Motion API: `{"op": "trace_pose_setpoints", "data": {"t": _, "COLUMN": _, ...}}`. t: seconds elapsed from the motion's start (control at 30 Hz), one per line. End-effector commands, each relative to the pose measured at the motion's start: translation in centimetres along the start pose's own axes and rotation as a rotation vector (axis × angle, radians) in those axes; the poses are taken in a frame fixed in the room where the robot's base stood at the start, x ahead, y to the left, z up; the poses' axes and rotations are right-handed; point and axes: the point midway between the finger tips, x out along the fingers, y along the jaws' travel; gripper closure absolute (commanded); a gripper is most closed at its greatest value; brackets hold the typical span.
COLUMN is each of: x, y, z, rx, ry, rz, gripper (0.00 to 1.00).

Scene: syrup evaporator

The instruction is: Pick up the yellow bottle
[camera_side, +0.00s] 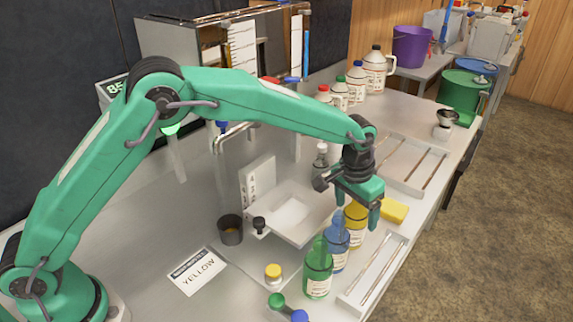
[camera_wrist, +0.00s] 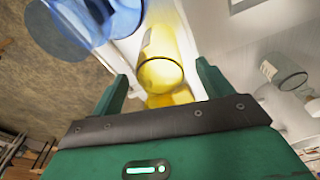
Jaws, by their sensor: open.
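The yellow bottle (camera_side: 355,225) stands on the bench in the side view, behind the blue bottle (camera_side: 336,240) and the green bottle (camera_side: 318,270). My gripper (camera_side: 357,207) is above it, fingers pointing down, near its upper part. The gripper's near parts hide the bottle's top in the side view. In the wrist view the yellow bottle (camera_wrist: 160,72) shows between the two open fingers of my gripper (camera_wrist: 161,75), apart from them. The gripper is open and empty.
The blue bottle shows close beside in the wrist view (camera_wrist: 105,15). A yellow sponge-like block (camera_side: 394,212) lies to the right. A clear bottle (camera_side: 320,158) stands behind. A white tray (camera_side: 345,298) lies at the front edge. A YELLOW card (camera_side: 197,272) lies at left.

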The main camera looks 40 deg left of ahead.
Motion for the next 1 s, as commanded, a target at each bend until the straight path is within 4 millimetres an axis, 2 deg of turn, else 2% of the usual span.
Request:
{"op": "trace_pose_setpoints", "data": {"t": 0.3, "x": -0.05, "y": 0.0, "z": 0.0, "rx": 0.0, "ry": 0.0, "rz": 0.0, "gripper": 0.21}}
{"op": "trace_pose_setpoints", "data": {"t": 0.6, "x": -0.06, "y": 0.0, "z": 0.0, "rx": 0.0, "ry": 0.0, "rz": 0.0, "gripper": 0.8}}
{"op": "trace_pose_setpoints", "data": {"t": 0.67, "x": -0.12, "y": 0.01, "z": -0.04, "rx": 0.0, "ry": 0.001, "rz": 0.0, "gripper": 0.89}}
{"op": "trace_pose_setpoints", "data": {"t": 1.0, "x": -0.49, "y": 0.02, "z": -0.11, "rx": 0.0, "ry": 0.002, "rz": 0.0, "gripper": 0.89}}
